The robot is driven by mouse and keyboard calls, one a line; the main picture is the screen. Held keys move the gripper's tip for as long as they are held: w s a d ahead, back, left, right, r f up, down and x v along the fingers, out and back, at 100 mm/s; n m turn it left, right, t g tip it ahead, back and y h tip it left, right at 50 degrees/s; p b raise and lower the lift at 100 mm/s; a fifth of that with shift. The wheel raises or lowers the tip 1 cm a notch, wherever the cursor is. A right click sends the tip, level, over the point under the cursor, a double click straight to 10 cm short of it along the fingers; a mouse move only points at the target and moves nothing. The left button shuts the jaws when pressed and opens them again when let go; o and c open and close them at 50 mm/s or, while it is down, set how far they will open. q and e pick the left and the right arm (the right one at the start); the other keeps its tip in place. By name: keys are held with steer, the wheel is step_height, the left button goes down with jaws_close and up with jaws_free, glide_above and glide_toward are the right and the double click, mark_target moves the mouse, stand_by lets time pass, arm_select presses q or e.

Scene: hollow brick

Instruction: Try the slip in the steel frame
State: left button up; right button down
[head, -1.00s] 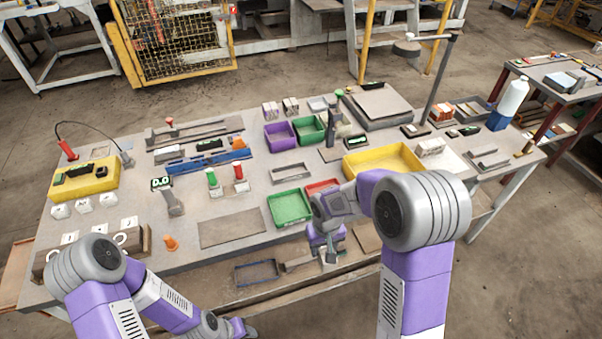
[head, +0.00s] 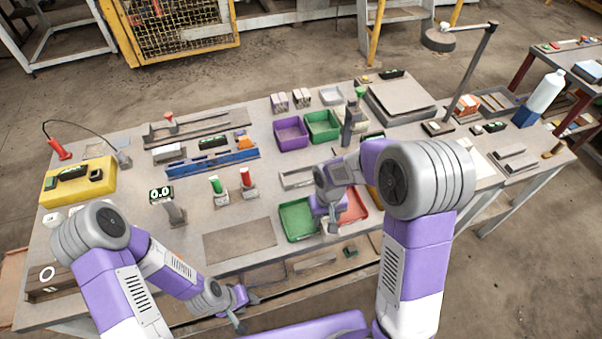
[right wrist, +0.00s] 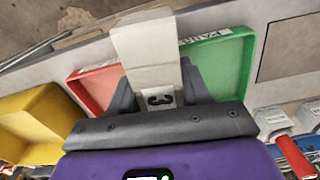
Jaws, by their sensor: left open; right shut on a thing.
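My right gripper (head: 331,222) is shut on a pale block, which I take for the slip (right wrist: 148,48); a dark mark shows near its gripped end. In the right wrist view the block sticks out beyond the dark fingers (right wrist: 158,95), across the gap between the red tray (right wrist: 98,88) and the green tray (right wrist: 222,62). In the head view this gripper hangs over those trays. The steel frame (head: 297,177) lies flat on the bench behind the green tray, its right part hidden by my right arm. My left gripper (head: 240,308) is open and empty at the bench's front edge.
Purple (head: 290,133) and dark green (head: 322,126) bins stand behind the frame. Left of it are red-topped (head: 247,183) and green-topped (head: 216,188) pieces and a display reading 0.0 (head: 160,194). A bare mat (head: 239,240) lies front centre. A yellow bin (right wrist: 32,115) is beside the red tray.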

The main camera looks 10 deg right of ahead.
steer(key=shift+r, duration=0.1)
stand_by(0.4)
steer(key=shift+r+p, duration=1.75)
steer(key=shift+r, duration=0.2)
steer(key=shift+f, duration=0.1)
step_height(320, 180, down, 3)
steer(key=shift+r+b, duration=0.15)
steer(key=shift+b, duration=1)
